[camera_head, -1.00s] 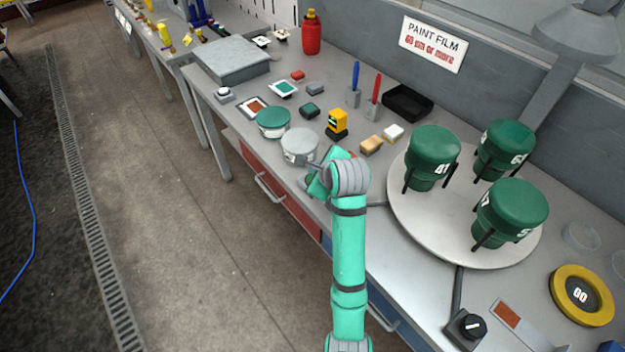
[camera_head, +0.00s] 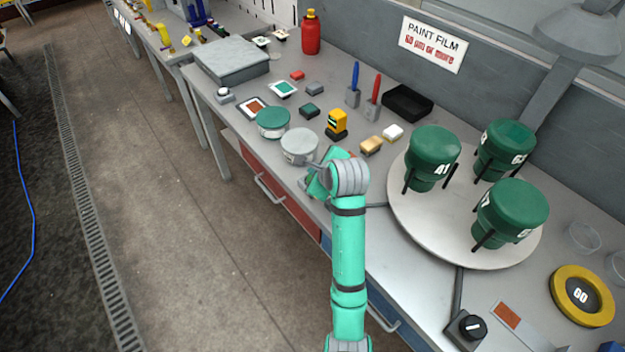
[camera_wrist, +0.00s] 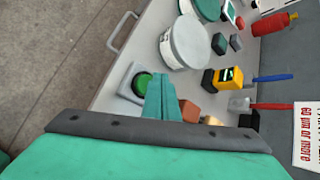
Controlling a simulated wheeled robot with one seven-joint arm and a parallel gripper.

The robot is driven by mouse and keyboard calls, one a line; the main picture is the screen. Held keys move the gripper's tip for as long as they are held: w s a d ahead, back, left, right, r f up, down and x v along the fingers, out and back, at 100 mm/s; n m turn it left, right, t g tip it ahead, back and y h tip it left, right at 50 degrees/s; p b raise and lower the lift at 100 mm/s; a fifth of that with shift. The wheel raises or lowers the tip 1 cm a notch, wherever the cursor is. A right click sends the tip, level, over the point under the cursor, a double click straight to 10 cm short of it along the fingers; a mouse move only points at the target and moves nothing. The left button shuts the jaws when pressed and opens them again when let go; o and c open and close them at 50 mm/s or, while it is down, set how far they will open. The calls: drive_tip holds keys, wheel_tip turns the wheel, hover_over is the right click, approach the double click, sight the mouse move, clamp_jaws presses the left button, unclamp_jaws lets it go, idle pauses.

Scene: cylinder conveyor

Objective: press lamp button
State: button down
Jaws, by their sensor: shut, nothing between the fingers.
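A round green button (camera_wrist: 143,83) in a grey square housing shows in the wrist view, just left of my gripper's fingers. My gripper (camera_wrist: 161,82) is shut and empty, its teal fingers pointing toward the bench beside the button. I cannot tell whether the fingertips touch the housing. In the head view my gripper (camera_head: 318,182) is low over the bench's front edge, mostly hidden by my wrist, and the button is largely covered there. A grey desk lamp (camera_head: 590,35) stands at the top right of the head view.
A white round tin (camera_head: 299,147) and a green-lidded tin (camera_head: 272,122) stand close behind my gripper. A round turntable (camera_head: 420,225) with three green cans stands right of my arm. The floor in front is clear.

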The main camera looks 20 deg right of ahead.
sight(309, 178)
drive_tip(key=shift+f, duration=0.15)
drive_tip(key=shift+s+a+f, duration=0.2)
drive_tip(key=shift+a+f, duration=0.15)
drive_tip(key=shift+f, duration=0.25)
drive_tip(key=shift+a+f, duration=0.2)
drive_tip(key=shift+f, duration=0.45)
idle(1.2)
drive_tip(key=shift+a+r, duration=0.1)
drive_tip(key=shift+r, duration=0.05)
idle(0.3)
drive_tip(key=shift+w+r, duration=0.1)
drive_tip(key=shift+r, duration=1.15)
drive_tip(key=shift+d+r, duration=0.2)
drive_tip(key=shift+r, duration=0.85)
drive_tip(key=shift+d+r, duration=0.2)
drive_tip(key=shift+r, duration=0.8)
